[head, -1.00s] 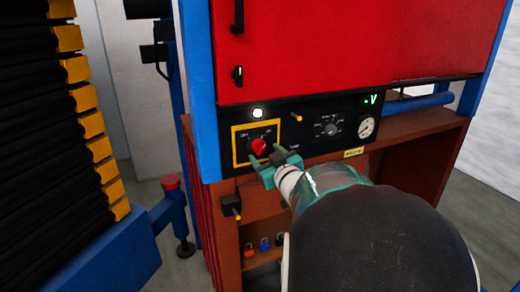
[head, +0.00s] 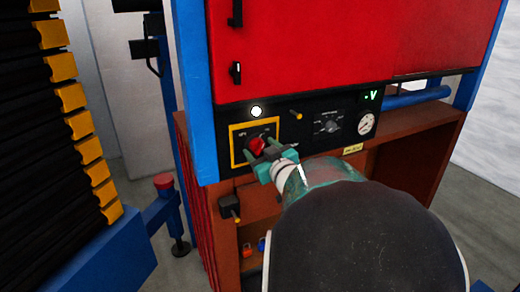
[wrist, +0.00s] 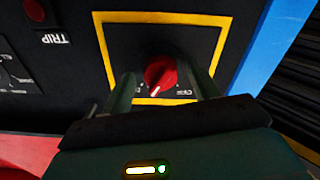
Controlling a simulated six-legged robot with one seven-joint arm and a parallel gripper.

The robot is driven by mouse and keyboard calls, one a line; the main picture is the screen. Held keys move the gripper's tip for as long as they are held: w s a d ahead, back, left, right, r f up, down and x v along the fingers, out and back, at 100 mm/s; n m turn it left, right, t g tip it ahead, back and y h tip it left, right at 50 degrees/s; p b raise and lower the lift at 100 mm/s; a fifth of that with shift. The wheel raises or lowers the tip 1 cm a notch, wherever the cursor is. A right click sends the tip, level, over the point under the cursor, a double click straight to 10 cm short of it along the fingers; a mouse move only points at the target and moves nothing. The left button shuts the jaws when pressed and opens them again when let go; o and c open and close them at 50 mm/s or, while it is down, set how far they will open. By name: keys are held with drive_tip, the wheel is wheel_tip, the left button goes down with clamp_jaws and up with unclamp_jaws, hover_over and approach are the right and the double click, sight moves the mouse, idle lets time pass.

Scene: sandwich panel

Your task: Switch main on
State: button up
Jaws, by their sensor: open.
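The main switch is a red rotary knob (head: 257,146) inside a yellow square frame (head: 232,146) on the black control panel. In the wrist view the knob (wrist: 160,73) has a white mark at its lower edge, between an OFF label on the right and a label on the left too small to read. My gripper (head: 260,154) is open right at the knob. In the wrist view its two fingers (wrist: 164,88) stand either side of the knob, with gaps to it. I cannot tell whether they reach its depth.
A lit white lamp (head: 256,112) sits above the frame. A yellow-tipped lever (head: 295,115), another dial (head: 330,123) and a gauge (head: 366,124) lie to the right. A blue post (head: 197,90) stands left of the panel.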

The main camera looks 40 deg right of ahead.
drive_tip(key=shift+w, duration=0.1)
drive_tip(key=shift+s, duration=0.2)
drive_tip(key=c, duration=1)
drive_tip(key=shift+o, duration=0.2)
drive_tip(key=shift+w+m, duration=0.1)
drive_tip(key=shift+m, duration=1.5)
drive_tip(key=o, duration=1)
drive_tip(key=shift+c, duration=0.2)
drive_tip(key=shift+a, duration=0.1)
